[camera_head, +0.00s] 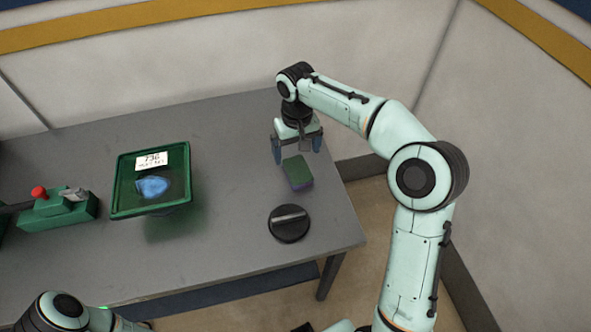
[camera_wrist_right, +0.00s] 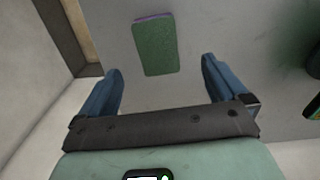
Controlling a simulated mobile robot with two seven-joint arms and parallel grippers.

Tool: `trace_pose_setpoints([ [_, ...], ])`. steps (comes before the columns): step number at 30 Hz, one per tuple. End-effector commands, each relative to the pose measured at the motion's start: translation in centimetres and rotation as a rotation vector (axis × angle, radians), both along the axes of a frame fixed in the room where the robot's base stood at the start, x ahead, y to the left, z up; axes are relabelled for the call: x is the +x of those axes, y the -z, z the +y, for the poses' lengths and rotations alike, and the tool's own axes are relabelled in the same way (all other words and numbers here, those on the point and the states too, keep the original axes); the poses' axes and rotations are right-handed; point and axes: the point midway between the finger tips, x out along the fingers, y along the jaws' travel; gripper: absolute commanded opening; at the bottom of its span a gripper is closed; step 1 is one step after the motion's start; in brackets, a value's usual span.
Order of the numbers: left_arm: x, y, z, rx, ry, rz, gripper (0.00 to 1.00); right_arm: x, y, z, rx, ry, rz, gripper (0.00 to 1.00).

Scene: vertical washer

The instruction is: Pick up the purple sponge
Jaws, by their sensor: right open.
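The sponge (camera_head: 298,173) lies on the grey table near its right edge, with a green top and a purple side. It also shows in the right wrist view (camera_wrist_right: 156,46), green face towards the camera with a thin purple edge. My right gripper (camera_head: 297,155) is open and above the table, just behind the sponge. In the right wrist view its two blue fingers (camera_wrist_right: 160,80) are spread apart, with nothing between them and the sponge beyond their tips. Part of my left arm shows at the bottom left, but its gripper is not visible.
A black round knob (camera_head: 289,223) is on the table in front of the sponge. A green tray (camera_head: 183,205) with a blue item and a white label stands left of it. A green box with a red button (camera_head: 58,211) is farther left. Walls stand behind and right.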

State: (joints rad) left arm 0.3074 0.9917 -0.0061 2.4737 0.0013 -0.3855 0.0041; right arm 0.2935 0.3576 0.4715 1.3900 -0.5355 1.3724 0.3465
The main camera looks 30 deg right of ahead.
Motion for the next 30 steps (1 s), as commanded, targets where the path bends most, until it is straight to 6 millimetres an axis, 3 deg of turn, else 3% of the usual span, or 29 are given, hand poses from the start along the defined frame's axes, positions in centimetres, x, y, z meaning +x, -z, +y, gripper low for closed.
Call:
trace_pose_setpoints([
  [3, -0.4, 0.6, 0.0, 0.001, 0.0, 0.005, 0.43, -0.1, 2.4, 0.0, 0.002, 0.001, 0.004, 0.99],
  [11, -0.5, 0.8, 0.0, 0.0, 0.0, 0.006, 0.43, 0.0, 4.3, -0.1, 0.001, 0.0, 0.0, 0.99],
  [19, -0.7, 1.1, 0.0, 0.0, 0.0, 0.008, 0.43, -0.2, 8.2, -0.5, 0.001, 0.0, 0.002, 0.99],
  [29, -0.7, 1.1, 0.0, 0.0, 0.0, 0.008, 0.43, -0.2, 9.0, -0.5, 0.002, 0.0, -0.002, 0.99],
  [30, -0.7, 1.1, 0.0, 0.0, 0.0, 0.008, 0.43, -0.2, 8.9, -0.5, 0.002, 0.0, -0.002, 0.89],
])
